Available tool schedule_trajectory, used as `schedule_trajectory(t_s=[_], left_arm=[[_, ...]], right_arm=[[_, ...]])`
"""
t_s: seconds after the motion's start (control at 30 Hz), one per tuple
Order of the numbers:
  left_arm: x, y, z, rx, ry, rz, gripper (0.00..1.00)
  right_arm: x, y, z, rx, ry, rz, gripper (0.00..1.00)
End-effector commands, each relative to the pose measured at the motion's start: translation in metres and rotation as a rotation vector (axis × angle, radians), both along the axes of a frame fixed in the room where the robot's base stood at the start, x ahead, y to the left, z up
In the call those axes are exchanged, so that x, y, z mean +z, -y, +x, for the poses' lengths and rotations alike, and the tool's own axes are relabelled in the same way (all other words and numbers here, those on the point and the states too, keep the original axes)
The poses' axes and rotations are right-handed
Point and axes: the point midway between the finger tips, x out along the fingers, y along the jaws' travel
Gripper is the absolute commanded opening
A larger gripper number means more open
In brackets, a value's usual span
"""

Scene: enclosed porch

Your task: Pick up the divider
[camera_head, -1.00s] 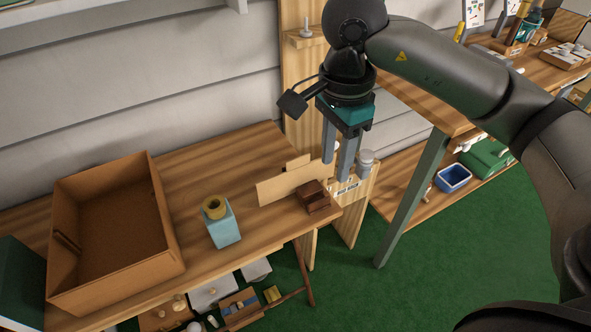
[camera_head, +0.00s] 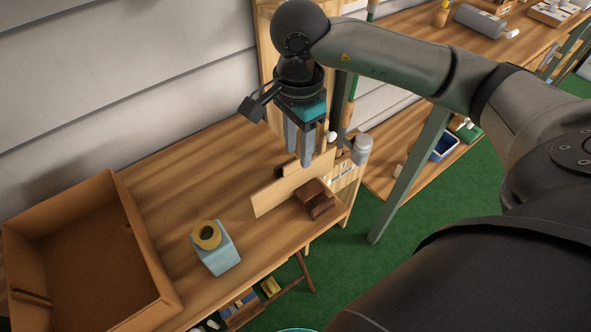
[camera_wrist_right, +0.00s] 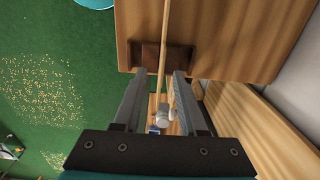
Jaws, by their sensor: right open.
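The divider (camera_head: 285,190) is a thin light-wood board standing on edge on the wooden table, near its right end. In the right wrist view the divider (camera_wrist_right: 165,25) shows edge-on from above as a narrow strip. Dark brown blocks (camera_head: 316,200) sit against it; they also show in the wrist view (camera_wrist_right: 145,56). My right gripper (camera_head: 299,156) is open and empty above the board. In the wrist view the strip runs between the fingers (camera_wrist_right: 161,90), apparently without contact. The exact height gap is hard to tell. My left gripper is not in view.
A pale blue block with a yellow ring on top (camera_head: 216,254) stands left of the divider. A large open cardboard box (camera_head: 160,285) is at the far left. A grey-capped item (camera_head: 361,149) stands right of the gripper. Bare tabletop (camera_head: 185,180) lies between box and divider.

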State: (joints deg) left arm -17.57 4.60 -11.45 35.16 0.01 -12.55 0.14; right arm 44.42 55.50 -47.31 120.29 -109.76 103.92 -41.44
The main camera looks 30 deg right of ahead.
Motion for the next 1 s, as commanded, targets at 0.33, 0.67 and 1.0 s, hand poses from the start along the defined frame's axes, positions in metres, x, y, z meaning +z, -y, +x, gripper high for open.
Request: schedule_trajectory(t_s=[0.33, 0.67, 1.0], left_arm=[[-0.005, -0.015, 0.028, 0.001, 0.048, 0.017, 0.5], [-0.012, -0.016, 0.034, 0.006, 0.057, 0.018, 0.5], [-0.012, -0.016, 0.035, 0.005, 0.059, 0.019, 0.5]], right_arm=[[-0.033, -0.001, 0.0, 0.0, -0.002, 0.001, 0.41], [-0.075, -0.002, 0.002, 0.001, -0.002, 0.001, 0.41], [-0.075, -0.002, 0.002, 0.001, 0.0, 0.001, 0.3]])
